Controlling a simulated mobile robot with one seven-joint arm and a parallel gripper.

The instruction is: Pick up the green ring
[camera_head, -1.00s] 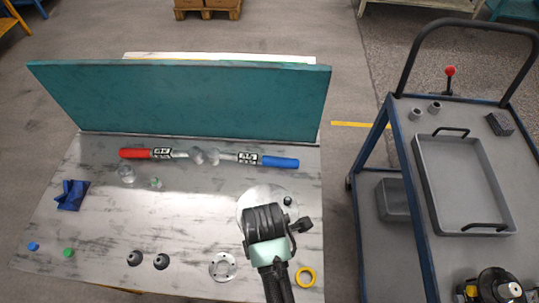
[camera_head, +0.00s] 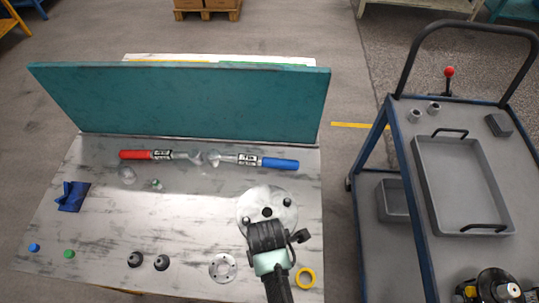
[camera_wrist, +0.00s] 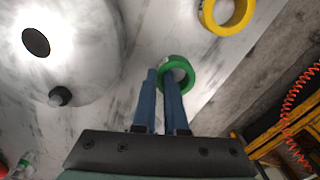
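The green ring (camera_wrist: 188,65) shows in the wrist view, just beyond my fingertips. The blue fingers of my gripper (camera_wrist: 160,72) point at its left part, with a narrow gap between them. The right finger overlaps the ring and hides part of it. I cannot tell whether the fingers touch or grip the ring wall, or whether the ring rests on the table. In the head view my arm and wrist (camera_head: 268,240) stand over the right front of the table, and I cannot make out the green ring there.
A yellow ring (camera_head: 305,278) lies right of my wrist. A round metal plate (camera_head: 283,203) with black knobs lies behind it, and a flanged disc (camera_head: 222,268) to its left. A teal panel (camera_head: 190,100) stands along the table's back. A cart with a grey tray (camera_head: 425,178) is at right.

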